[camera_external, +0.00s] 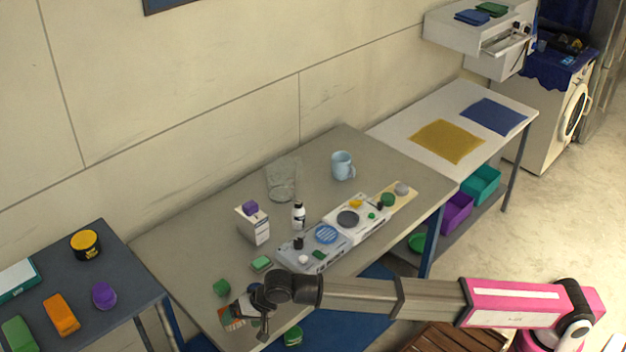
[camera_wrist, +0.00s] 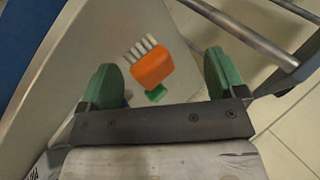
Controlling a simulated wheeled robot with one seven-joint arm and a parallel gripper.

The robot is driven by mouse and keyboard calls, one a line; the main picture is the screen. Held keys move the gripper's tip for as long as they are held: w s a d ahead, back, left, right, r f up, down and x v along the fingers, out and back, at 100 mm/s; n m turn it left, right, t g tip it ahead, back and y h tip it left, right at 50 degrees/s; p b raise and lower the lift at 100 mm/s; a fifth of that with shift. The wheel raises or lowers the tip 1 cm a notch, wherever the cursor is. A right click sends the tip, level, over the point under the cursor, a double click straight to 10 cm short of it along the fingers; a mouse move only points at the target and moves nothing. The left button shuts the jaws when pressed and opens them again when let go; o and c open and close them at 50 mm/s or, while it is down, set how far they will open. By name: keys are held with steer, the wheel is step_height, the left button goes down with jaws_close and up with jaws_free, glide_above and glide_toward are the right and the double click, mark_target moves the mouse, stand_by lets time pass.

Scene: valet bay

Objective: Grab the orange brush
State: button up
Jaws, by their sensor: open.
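The orange brush (camera_wrist: 152,66) with pale bristles lies on the grey table in the wrist view, between and just beyond my two green fingertips. My gripper (camera_wrist: 160,74) is open, with a clear gap on both sides of the brush and no visible contact. A small green piece (camera_wrist: 156,94) shows just below the brush. In the external view my gripper (camera_external: 258,316) is over the table's near-left corner, beside a patch of orange (camera_external: 232,318) that it partly covers; details there are too small to tell.
A dark side table (camera_external: 100,262) at left holds an orange block (camera_external: 61,314) and tubs. Metal bars (camera_wrist: 240,40) show at right in the wrist view.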

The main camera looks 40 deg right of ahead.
steer(key=shift+d+f+m+g+y, duration=0.3)
steer(key=shift+d+m+g, duration=0.2)
steer(key=shift+m, duration=0.3)
steer(key=d+m+y, duration=0.1)
steer(key=m, duration=0.1)
steer(key=d+m+g, duration=0.1)
steer(key=m, duration=0.1)
steer(key=d+f+m+g+y, duration=0.1)
steer(key=m, duration=0.1)
steer(key=shift+w+d+y, duration=0.25)
steer(key=shift+y, duration=0.05)
steer(key=w+d+m+y, duration=0.1)
steer(key=m, duration=0.1)
steer(key=w+d+m+y, duration=0.1)
steer(key=d+m, duration=0.1)
steer(key=w+d+m+y, duration=0.2)
steer(key=m, duration=0.1)
steer(key=shift+d+r, duration=0.1)
steer(key=shift+r, duration=0.05)
steer(key=shift+w+d+r+m+t+y, duration=0.1)
steer(key=shift+w+d+m+t+y, duration=0.25)
steer(key=shift+m, duration=0.25)
steer(key=x, duration=1)
steer(key=shift+w+a, duration=0.2)
steer(key=shift+a, duration=0.1)
steer(key=c, duration=1)
